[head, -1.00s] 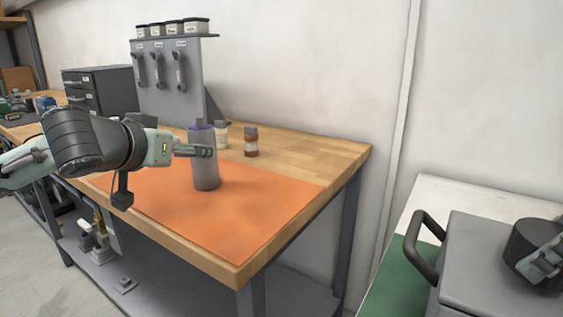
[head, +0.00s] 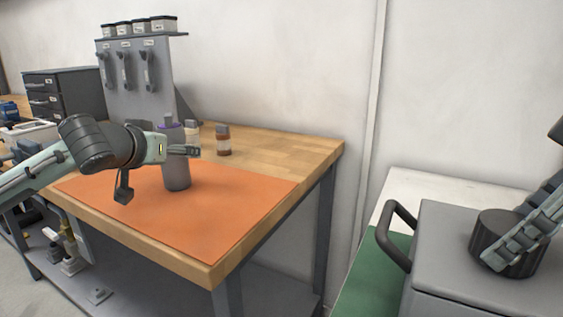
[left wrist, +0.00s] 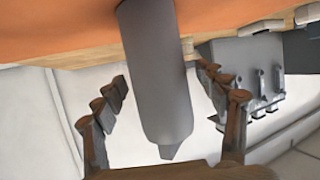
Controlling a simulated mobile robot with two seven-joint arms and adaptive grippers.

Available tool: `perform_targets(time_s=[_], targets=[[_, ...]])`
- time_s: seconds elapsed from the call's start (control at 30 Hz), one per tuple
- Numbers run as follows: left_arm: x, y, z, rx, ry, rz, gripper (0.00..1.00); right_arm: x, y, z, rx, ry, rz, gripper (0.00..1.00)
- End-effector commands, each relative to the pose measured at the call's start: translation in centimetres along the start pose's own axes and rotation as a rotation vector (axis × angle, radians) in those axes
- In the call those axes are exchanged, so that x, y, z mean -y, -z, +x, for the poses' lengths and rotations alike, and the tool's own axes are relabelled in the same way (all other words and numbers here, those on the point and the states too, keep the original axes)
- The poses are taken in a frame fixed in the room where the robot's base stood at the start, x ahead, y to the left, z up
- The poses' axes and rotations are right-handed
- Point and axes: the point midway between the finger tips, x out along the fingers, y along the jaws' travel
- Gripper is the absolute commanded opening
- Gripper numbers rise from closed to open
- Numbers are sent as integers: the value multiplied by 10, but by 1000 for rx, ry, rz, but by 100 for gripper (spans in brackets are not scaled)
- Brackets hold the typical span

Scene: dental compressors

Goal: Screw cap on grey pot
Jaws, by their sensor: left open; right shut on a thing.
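A tall grey cylindrical pot (head: 176,176) stands upright on the orange mat, with a purple ring and a small grey piece at its top. My left gripper (head: 186,150) is at its upper part, partly hiding it. In the left wrist view the pot (left wrist: 155,75) lies between the open fingers of the left gripper (left wrist: 165,105), with gaps visible on both sides. At the right of the head view, my right gripper (head: 516,246) is shut on a dark, round, ribbed cap-like piece (head: 490,232) at the top of a grey housing. Its fingers hide part of that piece.
The orange mat (head: 220,215) lies on a wooden bench (head: 290,150). A rack (head: 135,70) and drawers (head: 62,90) stand farther back. The grey housing (head: 450,235) has a black handle (head: 395,235).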

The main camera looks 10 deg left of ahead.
Motion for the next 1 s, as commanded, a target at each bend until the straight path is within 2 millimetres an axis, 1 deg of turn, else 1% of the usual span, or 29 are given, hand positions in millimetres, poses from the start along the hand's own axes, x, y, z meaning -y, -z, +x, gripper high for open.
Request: perform_targets(time_s=[0.33,0.37,0.87,1.0], targets=[[0,0,1,0,-1,1,73,0,0,0,0,0,0,36],[0,0,1,0,-1,1,70,0,0,0,0,0,0,36],[0,0,1,0,-1,1,8,0,0,0,0,0,0,36],[0,2,1,-4,-1,1,8,0,0,0,0,0,0,36]])
